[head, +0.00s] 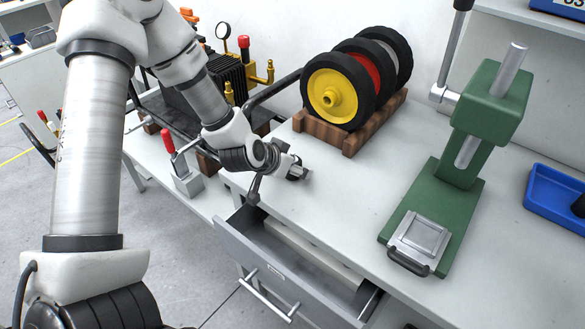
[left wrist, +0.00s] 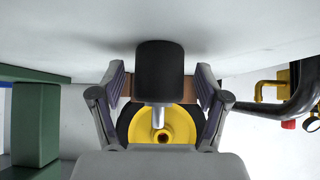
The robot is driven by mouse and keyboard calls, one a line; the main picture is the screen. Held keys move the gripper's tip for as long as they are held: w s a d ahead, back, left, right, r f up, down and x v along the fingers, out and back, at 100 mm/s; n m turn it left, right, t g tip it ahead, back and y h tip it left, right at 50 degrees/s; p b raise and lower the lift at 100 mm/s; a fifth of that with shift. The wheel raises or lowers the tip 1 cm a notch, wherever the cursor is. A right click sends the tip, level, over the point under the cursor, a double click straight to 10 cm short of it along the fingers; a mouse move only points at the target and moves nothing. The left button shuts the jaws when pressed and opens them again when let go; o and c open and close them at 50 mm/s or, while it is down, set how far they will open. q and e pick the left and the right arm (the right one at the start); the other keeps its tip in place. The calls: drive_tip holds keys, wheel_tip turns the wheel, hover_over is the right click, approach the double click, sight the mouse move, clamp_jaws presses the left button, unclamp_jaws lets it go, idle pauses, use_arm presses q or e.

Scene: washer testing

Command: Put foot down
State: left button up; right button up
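The foot is a black cylinder (left wrist: 160,68) with a short metal stud. It shows between my left gripper's fingers in the left wrist view, which sees the table upside down. Its black end is at the white tabletop and its stud points up; it looks upright, and I cannot tell for sure if it touches the table. My left gripper (left wrist: 160,98) is open around it, with a narrow gap on each side. In the head view, my left gripper (head: 299,172) is low over the table behind the open drawer, and the foot is mostly hidden. My right gripper is not in view.
A wooden rack (head: 350,142) holds wheels with a yellow hub in front. A green press (head: 435,215) stands to the right. A blue tray (head: 550,193) with a black part is at the far right. A grey drawer (head: 255,250) is open at the front. The tabletop between rack and press is clear.

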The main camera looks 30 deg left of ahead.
use_arm(q)
drive_tip(key=shift+r, duration=0.1)
drive_tip(key=c, duration=1.3)
